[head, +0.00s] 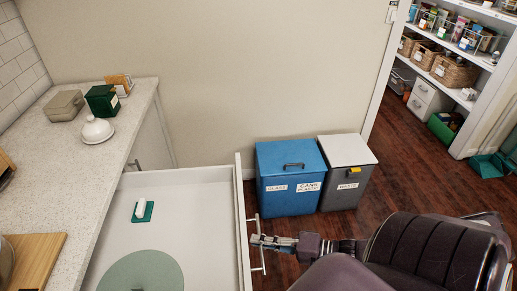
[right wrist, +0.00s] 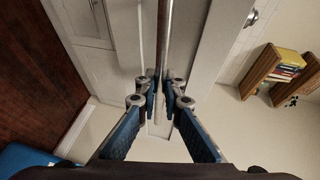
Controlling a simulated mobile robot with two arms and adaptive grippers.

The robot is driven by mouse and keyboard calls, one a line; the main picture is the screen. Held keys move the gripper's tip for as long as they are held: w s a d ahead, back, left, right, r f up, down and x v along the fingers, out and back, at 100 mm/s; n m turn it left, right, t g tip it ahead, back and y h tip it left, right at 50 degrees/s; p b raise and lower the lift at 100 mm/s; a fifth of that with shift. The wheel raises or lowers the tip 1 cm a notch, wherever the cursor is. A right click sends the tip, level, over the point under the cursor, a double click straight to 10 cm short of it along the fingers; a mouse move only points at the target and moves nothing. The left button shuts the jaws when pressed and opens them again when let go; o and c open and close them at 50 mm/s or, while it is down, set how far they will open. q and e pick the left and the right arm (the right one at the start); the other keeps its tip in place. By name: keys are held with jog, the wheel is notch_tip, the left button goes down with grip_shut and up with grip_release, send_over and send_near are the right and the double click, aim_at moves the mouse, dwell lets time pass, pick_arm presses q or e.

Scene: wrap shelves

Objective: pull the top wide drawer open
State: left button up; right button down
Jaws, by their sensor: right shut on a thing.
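The top wide drawer (head: 243,212) is pulled out from under the counter, and its pale inside shows in the head view. A bar handle (head: 262,262) runs along the outside of its front. My right gripper (head: 261,241) is at this handle, reaching in from the right. In the right wrist view the fingers (right wrist: 162,90) are shut around the metal handle bar (right wrist: 164,35). My left gripper is not in view.
In the drawer lie a green disc (head: 142,273) and a small white thing on a teal base (head: 142,211). A blue bin (head: 290,178) and a grey bin (head: 346,172) stand beyond the drawer. The counter (head: 62,160) is at left; open floor is at right.

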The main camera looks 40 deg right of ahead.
jog(key=c, duration=2.3)
grip_release()
jog(key=shift+s+d, duration=0.1)
jog(key=v, duration=1.1)
jog(key=shift+s+d+r, duration=0.15)
jog(key=shift+s+d, duration=0.1)
jog(key=shift+s, duration=0.05)
